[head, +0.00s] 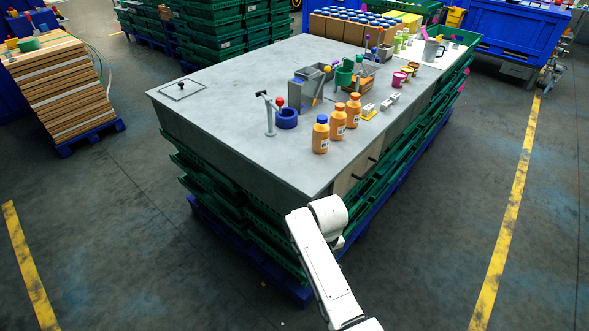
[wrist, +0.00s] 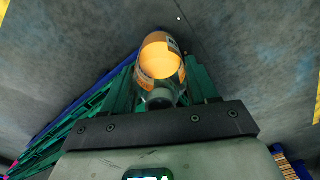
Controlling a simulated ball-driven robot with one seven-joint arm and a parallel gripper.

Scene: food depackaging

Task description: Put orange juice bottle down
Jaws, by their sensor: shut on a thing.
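My gripper (wrist: 161,78) is shut on an orange juice bottle (wrist: 160,58) in the wrist view. The bottle lies between the two green fingers, with its orange body and part of a pale label showing. Grey floor shows beyond it. In the head view my white arm reaches up to the near corner of the grey table (head: 225,105); the gripper and held bottle are hidden there.
A blue ring-shaped object (head: 287,119) and a small tap (head: 268,116) stand left of the bottles.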

